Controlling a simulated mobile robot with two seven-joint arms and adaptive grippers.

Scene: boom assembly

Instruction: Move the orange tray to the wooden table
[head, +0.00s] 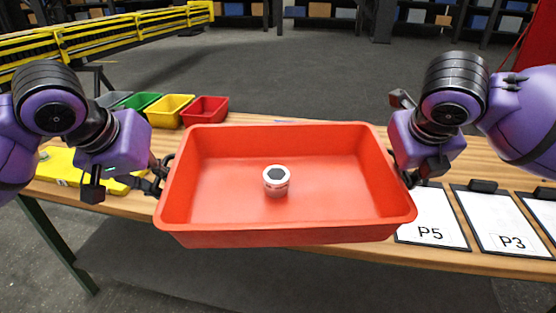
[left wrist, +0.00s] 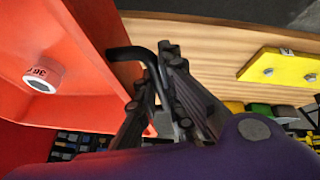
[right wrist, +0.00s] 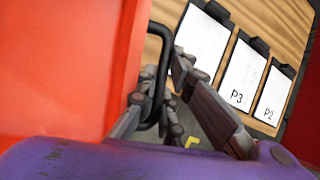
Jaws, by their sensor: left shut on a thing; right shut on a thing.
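The orange tray (head: 330,170) is held up between my two arms in front of the wooden table (head: 455,259), and it hides part of the tabletop. A white and orange round part with a dark hexagon (head: 276,181) stands inside near the tray's middle; it also shows in the left wrist view (left wrist: 42,78). My left gripper (head: 160,174) is shut on the black handle at the tray's left end, seen close in the left wrist view (left wrist: 150,90). My right gripper (head: 408,174) is shut on the handle at the right end, seen in the right wrist view (right wrist: 157,88). The tray looks roughly level.
Grey, green, yellow and red bins (head: 205,110) stand at the table's back left. Clipboards marked P5 (head: 430,218) and P3 (head: 497,222) lie on the right. A yellow boom (head: 100,38) stands behind.

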